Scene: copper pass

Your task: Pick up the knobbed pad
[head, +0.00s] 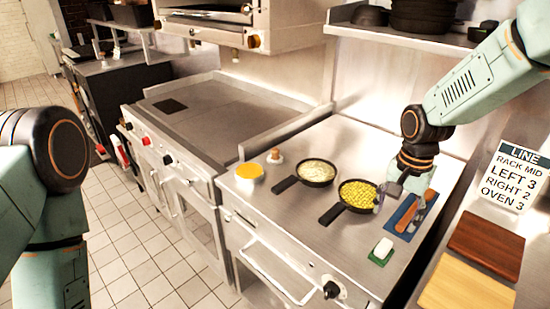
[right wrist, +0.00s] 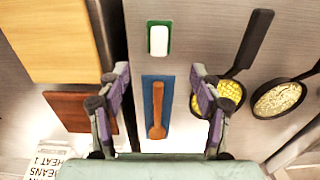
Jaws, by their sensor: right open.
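A small pale pad with a brown knob on top (head: 275,156) stands at the back left of the steel counter, beside a bowl of orange stuff; it looks like the knobbed pad. It is not seen in the right wrist view. My right gripper (head: 388,192) is far to its right, above the counter near the pan of yellow food.
A pan of yellow food (head: 358,193) and a pan of pale food (head: 317,171) have handles pointing left. A white block (head: 383,248) lies on a green mat (head: 377,260) at the front. Brown (head: 488,243) and yellow boards (head: 463,290) lie right.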

